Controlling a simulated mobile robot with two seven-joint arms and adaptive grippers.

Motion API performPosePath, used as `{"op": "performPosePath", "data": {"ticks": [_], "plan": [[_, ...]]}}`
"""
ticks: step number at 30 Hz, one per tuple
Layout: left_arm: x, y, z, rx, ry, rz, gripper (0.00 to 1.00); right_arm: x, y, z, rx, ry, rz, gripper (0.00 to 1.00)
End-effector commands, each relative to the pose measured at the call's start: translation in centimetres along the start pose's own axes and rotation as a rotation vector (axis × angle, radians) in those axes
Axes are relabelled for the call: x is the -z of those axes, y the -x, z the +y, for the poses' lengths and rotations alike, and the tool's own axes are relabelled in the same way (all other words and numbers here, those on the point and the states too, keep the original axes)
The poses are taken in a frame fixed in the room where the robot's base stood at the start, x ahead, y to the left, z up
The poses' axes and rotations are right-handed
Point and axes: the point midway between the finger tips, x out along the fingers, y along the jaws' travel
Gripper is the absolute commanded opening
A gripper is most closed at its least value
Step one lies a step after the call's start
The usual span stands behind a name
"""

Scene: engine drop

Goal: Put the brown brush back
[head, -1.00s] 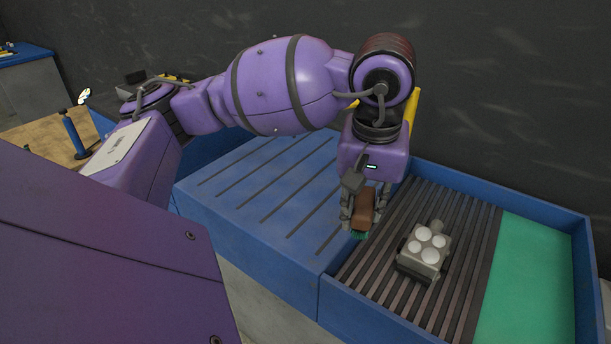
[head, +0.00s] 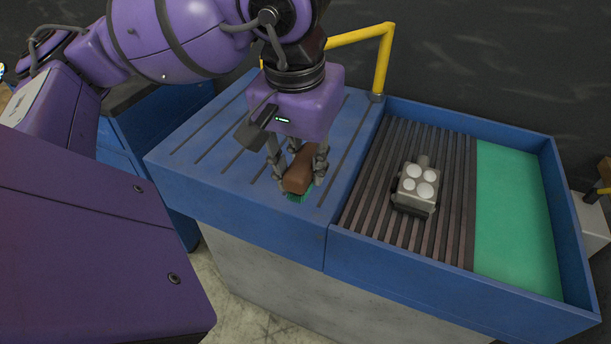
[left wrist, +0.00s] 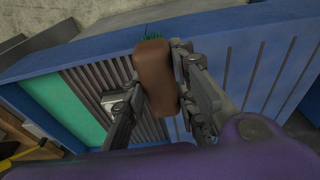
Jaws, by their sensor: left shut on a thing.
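The brown brush (head: 299,172) with green bristles is in my left gripper (head: 297,170). The gripper is shut on it, one finger on each side, and points down. In the head view the brush shows over the blue slotted surface (head: 225,150), left of the ribbed tray. Whether the bristles touch that surface I cannot tell. In the left wrist view the brush's brown back (left wrist: 156,76) sits between the fingers (left wrist: 158,90), with a little green bristle at its far end. My right gripper is not in view.
A grey engine part (head: 416,186) with several pale round tops stands on the ribbed floor (head: 455,200) of the blue-walled tray. A green panel (head: 515,220) fills the tray's right end. A yellow rail (head: 382,60) rises behind. The left slotted surface looks clear.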

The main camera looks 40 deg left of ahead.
Motion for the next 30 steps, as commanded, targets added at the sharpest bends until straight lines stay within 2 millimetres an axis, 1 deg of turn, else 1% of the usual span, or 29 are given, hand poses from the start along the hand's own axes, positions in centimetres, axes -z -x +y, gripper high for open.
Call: {"op": "performPosePath", "data": {"ticks": [8, 11, 14, 21, 24, 27, 30], "plan": [[0.2, -0.1, 0.0, -0.001, 0.0, -0.001, 0.0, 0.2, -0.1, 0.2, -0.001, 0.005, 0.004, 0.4], [1.2, -0.8, -0.4, 0.0, 0.005, -0.003, 0.0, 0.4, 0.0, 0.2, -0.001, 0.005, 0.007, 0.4], [3.1, -2.0, -1.1, 0.0, 0.007, -0.005, 0.0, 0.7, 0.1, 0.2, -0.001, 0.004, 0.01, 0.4], [8.3, -5.4, -3.0, -0.002, 0.006, -0.001, 0.0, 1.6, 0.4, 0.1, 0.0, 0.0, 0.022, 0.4], [9.3, -7.8, -3.5, -0.001, 0.003, -0.003, 0.0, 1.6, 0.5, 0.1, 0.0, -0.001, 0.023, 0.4], [10.3, -9.4, -3.9, -0.001, 0.002, -0.003, 0.0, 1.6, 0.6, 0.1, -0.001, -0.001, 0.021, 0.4], [10.9, -10.4, -4.0, -0.003, 0.001, -0.001, 0.0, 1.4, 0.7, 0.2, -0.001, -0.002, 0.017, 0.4]]}}
